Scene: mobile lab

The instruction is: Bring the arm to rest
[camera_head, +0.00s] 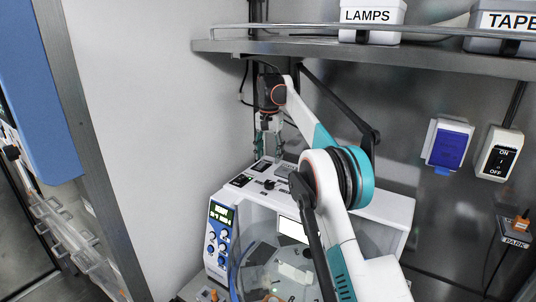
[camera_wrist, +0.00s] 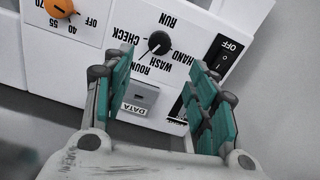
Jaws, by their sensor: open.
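My gripper (camera_head: 268,148) points down above the top of a white machine (camera_head: 385,208) in the head view. Its two teal fingers are apart with nothing between them. In the wrist view my gripper (camera_wrist: 161,70) is also open, with a control panel beyond the fingers. My arm is bent, with its elbow in front of the machine. Whether the fingertips touch the panel cannot be told for sure.
A metal shelf (camera_head: 300,46) with bins labelled LAMPS (camera_head: 368,17) and TAPE (camera_head: 505,22) runs above my arm. The panel carries a black knob (camera_wrist: 159,42), an orange knob (camera_wrist: 59,7) and a rocker switch (camera_wrist: 223,56). A wall switch (camera_head: 497,155) is at right.

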